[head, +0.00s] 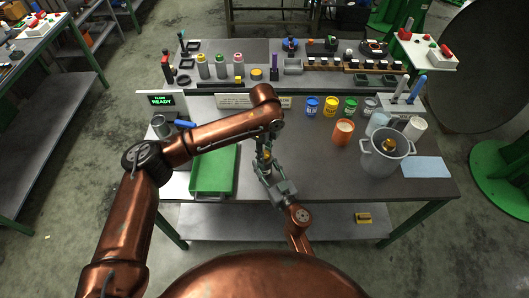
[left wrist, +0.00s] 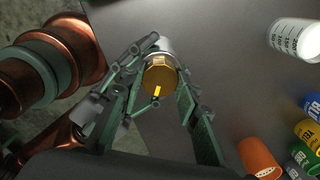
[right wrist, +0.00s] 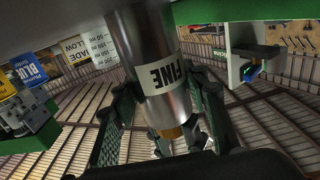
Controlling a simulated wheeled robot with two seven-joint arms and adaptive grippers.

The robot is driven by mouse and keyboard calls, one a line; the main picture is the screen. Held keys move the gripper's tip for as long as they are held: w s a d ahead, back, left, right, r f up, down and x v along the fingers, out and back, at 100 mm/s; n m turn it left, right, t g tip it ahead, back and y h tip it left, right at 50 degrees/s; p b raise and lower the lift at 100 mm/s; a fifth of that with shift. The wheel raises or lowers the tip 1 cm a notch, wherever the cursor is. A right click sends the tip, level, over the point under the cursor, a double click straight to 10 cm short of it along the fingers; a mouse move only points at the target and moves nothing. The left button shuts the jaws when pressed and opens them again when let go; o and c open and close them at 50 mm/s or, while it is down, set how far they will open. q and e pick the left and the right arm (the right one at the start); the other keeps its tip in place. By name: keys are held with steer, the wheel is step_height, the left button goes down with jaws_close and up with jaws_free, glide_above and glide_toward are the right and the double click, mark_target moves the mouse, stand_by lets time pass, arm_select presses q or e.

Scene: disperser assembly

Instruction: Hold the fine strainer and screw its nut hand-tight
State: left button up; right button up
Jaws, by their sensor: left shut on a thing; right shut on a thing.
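The fine strainer (right wrist: 158,68) is a silver cylinder with a white "FINE" label, between my right gripper's fingers in the right wrist view. A brass piece shows at its lower end there. In the left wrist view the brass hexagonal nut (left wrist: 160,75) sits at the end of the silver body, between the fingers of my left gripper (left wrist: 160,100), shut on it. In the head view my left gripper (head: 265,160) comes down from above and meets my right gripper (head: 277,185), shut on the strainer. The strainer is mostly hidden there, and the thread is hidden.
A green tray (head: 214,170) lies left of the grippers. A metal pot (head: 382,165), an orange cup (head: 342,132) and several coloured cans (head: 330,106) stand to the right. A light-blue cloth (head: 426,167) lies at the right. The front middle of the table is bare.

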arm_select(q)
steer(key=shift+w+a, duration=0.1)
steer(key=o, duration=1.2)
steer(key=shift+c, duration=0.2)
step_height(320, 180, up, 12)
arm_select(e)
steer(key=o, duration=1.7)
steer(key=shift+s, duration=0.1)
